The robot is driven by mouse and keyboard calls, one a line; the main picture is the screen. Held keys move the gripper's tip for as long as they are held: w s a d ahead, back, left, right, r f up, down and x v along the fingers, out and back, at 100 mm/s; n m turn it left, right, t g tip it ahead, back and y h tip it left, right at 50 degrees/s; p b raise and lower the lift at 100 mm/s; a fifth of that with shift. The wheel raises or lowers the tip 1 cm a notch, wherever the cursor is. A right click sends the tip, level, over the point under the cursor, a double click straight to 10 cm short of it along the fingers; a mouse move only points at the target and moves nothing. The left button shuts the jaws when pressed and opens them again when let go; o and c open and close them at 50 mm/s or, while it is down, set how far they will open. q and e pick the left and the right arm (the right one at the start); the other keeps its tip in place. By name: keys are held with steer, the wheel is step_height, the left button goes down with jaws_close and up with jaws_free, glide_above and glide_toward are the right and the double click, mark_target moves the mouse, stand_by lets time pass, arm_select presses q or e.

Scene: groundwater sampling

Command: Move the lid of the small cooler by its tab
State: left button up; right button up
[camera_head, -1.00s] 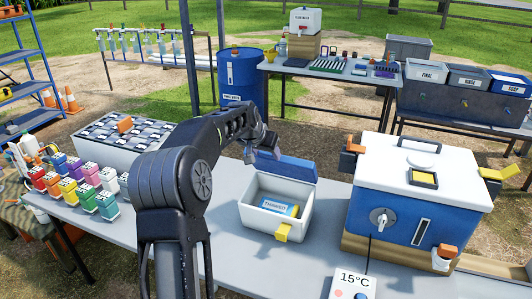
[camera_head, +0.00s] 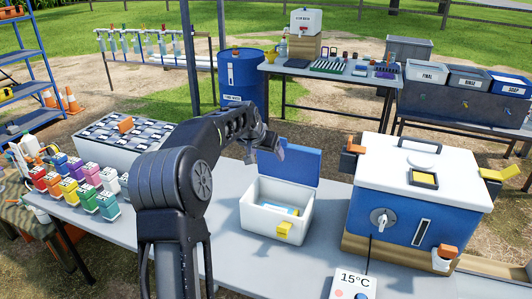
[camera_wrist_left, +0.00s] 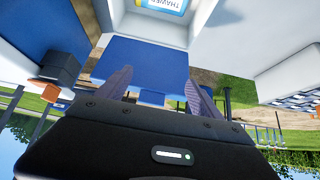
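The small white cooler (camera_head: 262,223) stands on the grey table with its blue lid (camera_head: 295,163) raised at the back. A yellow tab (camera_head: 284,231) is on its front wall. A pack lies inside; its blue THAWED label (camera_wrist_left: 172,4) shows in the left wrist view. My left gripper (camera_head: 272,147) is at the lid's upper left edge. In the left wrist view, its fingers (camera_wrist_left: 155,92) are apart, with the blue lid (camera_wrist_left: 145,62) showing between and beyond them. I cannot tell whether they touch it. My right gripper is out of view.
A large blue-and-white cooler (camera_head: 385,207) stands close on the right. A 15°C display (camera_head: 354,284) is at the front edge. Several coloured bottles (camera_head: 85,190) and a bottle rack (camera_head: 135,135) are on the left. Bare table (camera_head: 225,255) lies in front of the small cooler.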

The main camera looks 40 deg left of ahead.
arm_select(q)
steer(key=b+v, duration=0.2)
steer(key=v, duration=0.5)
steer(key=shift+s+r, duration=0.25)
steer(key=shift+r, duration=0.05)
steer(key=shift+d, duration=0.1)
